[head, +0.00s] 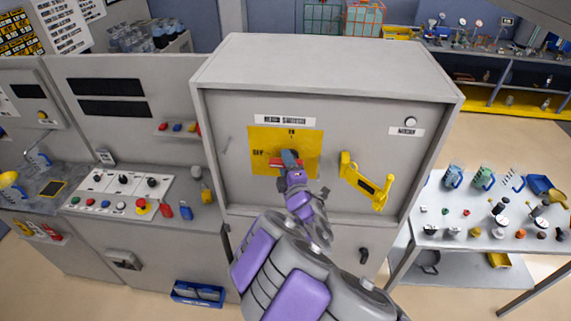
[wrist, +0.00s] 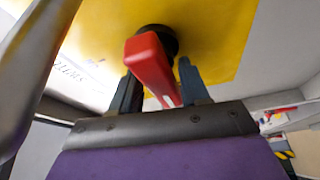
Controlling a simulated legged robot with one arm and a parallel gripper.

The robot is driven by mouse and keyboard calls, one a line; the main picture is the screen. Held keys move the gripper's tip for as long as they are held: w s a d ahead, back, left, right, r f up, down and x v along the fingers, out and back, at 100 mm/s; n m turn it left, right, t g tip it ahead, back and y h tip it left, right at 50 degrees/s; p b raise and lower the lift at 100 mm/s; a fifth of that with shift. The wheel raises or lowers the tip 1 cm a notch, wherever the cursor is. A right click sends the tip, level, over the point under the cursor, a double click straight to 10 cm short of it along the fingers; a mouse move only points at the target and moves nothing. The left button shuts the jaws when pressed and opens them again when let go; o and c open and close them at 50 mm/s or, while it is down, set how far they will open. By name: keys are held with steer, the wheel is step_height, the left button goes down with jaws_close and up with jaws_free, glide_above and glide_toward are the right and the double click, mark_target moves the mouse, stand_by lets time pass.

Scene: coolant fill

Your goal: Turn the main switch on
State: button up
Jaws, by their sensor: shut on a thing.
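The main switch is a red handle (head: 275,163) on a yellow plate (head: 261,140) on the front of a grey cabinet. The plate reads OFF at the left and ON at the top. The handle lies roughly level, its visible end toward OFF. My gripper (head: 291,160) is at the plate and hides part of the handle. In the wrist view, the red handle (wrist: 148,62) runs from a black hub (wrist: 158,38) down between the two dark fingers of my gripper (wrist: 157,75). The gripper is shut on the handle.
A yellow lever handle (head: 368,183) sticks out from the cabinet (head: 325,70) right of the plate. A control panel (head: 122,188) with knobs and buttons is at the left. A table (head: 440,205) with jugs and small parts stands at the right, with clear floor beyond.

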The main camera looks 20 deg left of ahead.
steer(key=shift+f, duration=0.25)
steer(key=shift+c, duration=0.4)
steer(key=shift+s, duration=0.1)
steer(key=shift+c, duration=0.5)
steer(key=o, duration=0.9)
steer(key=shift+d+r, duration=0.1)
steer(key=shift+r, duration=0.05)
steer(key=shift+w, duration=0.2)
